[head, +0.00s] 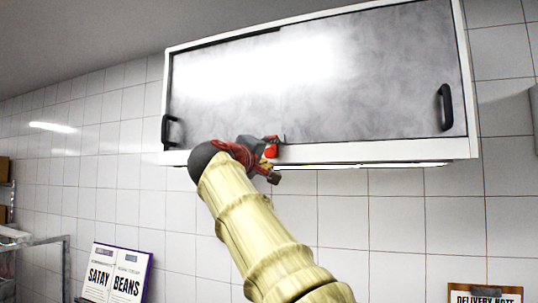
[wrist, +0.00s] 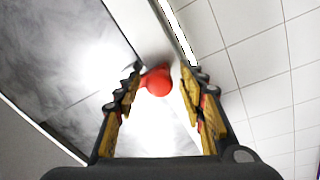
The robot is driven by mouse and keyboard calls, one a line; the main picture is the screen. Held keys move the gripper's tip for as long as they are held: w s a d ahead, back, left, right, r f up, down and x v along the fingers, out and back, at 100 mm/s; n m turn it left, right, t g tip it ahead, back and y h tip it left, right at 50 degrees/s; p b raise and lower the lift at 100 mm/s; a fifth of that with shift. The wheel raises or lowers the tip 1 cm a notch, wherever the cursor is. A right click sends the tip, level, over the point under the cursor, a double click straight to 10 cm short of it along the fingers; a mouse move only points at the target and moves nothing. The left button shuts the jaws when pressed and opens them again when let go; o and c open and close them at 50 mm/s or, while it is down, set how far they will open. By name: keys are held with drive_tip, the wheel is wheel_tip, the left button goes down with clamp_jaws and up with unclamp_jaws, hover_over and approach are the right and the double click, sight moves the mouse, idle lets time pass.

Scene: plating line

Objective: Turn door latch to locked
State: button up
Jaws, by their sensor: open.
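A red rounded latch (head: 271,149) sits at the bottom edge of the grey sliding-door cabinet (head: 400,152), near its middle. In the wrist view the latch (wrist: 157,82) shows as a red knob against the lower door edge. My gripper (head: 266,160) is at the latch, at the end of my arm. In the wrist view my gripper (wrist: 160,76) is open, with one finger on each side of the latch. Gaps show beside the knob, though contact is hard to judge. In the head view my gripper hides part of the latch, and its turned position cannot be read.
The cabinet doors have black handles at the left (head: 171,131) and right (head: 445,107). White tiled wall lies behind. Below are a sign card (head: 116,273) at left and a delivery note board (head: 485,293) at right. The space below the cabinet looks clear.

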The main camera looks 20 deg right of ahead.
drive_tip(key=v, duration=1.2)
drive_tip(key=shift+f, duration=0.1)
drive_tip(key=w+a+f+n+g+y, duration=0.1)
drive_tip(key=w+a+f+y, duration=0.1)
drive_tip(key=f, duration=0.5)
drive_tip(key=w+a+f+n+y, duration=0.1)
drive_tip(key=w+a+f+y, duration=0.15)
drive_tip(key=f, duration=0.35)
drive_tip(key=s+f+g+y, duration=0.1)
drive_tip(key=s+f+g, duration=0.1)
drive_tip(key=f, duration=0.7)
drive_tip(key=s+f+g+y, duration=0.1)
drive_tip(key=s+f+y, duration=0.1)
drive_tip(key=f, duration=0.6)
drive_tip(key=s+d+f+m+g+y+b, duration=0.1)
drive_tip(key=s+d+f+m+g+b, duration=0.1)
drive_tip(key=s+f, duration=0.8)
drive_tip(key=s+d+f+m+g+y+b, duration=0.1)
drive_tip(key=s+d+f, duration=0.4)
drive_tip(key=s+f, duration=0.6)
drive_tip(key=s+d+f+m+g+y+b, duration=0.2)
drive_tip(key=s+d+f+m+g+b, duration=0.1)
drive_tip(key=s+f, duration=0.8)
drive_tip(key=shift+d+f+m+b, duration=0.4)
drive_tip(key=shift+d+f+m, duration=0.2)
drive_tip(key=shift+f, duration=2)
